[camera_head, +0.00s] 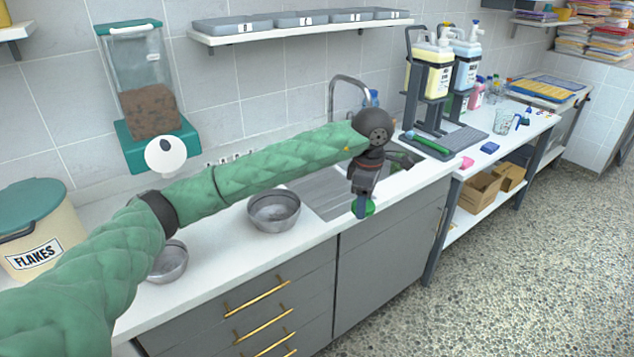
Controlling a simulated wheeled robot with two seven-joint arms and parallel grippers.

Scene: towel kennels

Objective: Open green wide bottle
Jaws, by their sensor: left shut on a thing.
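My right gripper is not in view.
A steel bowl (274,211) stands left of the sink (318,190), under my arm. Another bowl (169,262) and a FLAKES bin (40,230) stand further left. Pump bottles (432,72) stand in a rack at the back right. The floor at right is clear.

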